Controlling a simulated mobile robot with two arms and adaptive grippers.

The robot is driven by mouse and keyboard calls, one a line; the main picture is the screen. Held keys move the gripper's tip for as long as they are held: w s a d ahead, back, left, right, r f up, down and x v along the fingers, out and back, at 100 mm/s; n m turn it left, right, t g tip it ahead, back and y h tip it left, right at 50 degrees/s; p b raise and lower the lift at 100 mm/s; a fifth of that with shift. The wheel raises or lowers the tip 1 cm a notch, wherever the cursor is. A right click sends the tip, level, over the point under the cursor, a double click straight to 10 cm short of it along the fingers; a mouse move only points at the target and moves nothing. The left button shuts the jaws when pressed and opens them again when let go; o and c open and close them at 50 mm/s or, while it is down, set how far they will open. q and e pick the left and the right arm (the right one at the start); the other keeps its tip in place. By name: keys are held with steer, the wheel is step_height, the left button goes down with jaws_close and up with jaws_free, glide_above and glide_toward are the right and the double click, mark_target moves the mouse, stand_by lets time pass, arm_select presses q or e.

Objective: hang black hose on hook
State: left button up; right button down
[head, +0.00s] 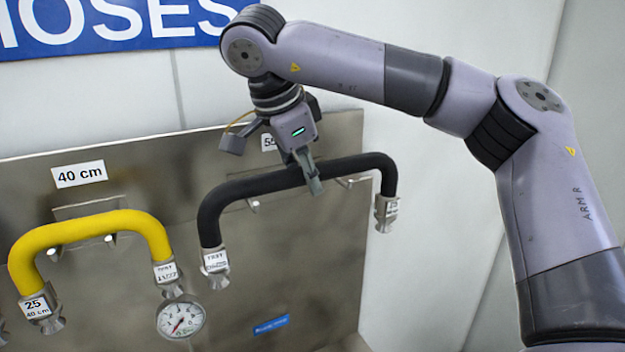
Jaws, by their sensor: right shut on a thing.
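The black hose (262,182) is an upside-down U with metal end fittings and white tags, in the middle of the head view. My right gripper (312,178) is shut on the hose's top stretch, coming from above. The hose is in front of the metal panel, near a hook (254,205) whose tip shows just below it; another peg tip shows to the right of the gripper. I cannot tell whether the hose rests on them. A label partly hidden behind my gripper is above the hose. My left gripper is not in view.
A yellow hose (92,226) hangs on pegs at left, under a "40 cm" label (80,174). A pressure gauge (181,318) is below, between the hoses. A blue sign (120,22) is on the wall above the metal panel (300,270). The panel's lower middle is mostly bare.

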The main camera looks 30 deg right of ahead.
steer(key=shift+w+f, duration=0.15)
steer(key=shift+w, duration=1.15)
steer(key=shift+w+d+f, duration=0.1)
steer(key=shift+w+f, duration=0.65)
steer(key=shift+w, duration=0.3)
steer(key=shift+w+d+f, duration=0.1)
steer(key=shift+w+f, duration=0.6)
steer(key=shift+w, duration=0.35)
steer(key=c, duration=1.3)
jaws_free()
steer(key=shift+s, duration=0.1)
steer(key=shift+o, duration=0.4)
steer(key=shift+f, duration=0.1)
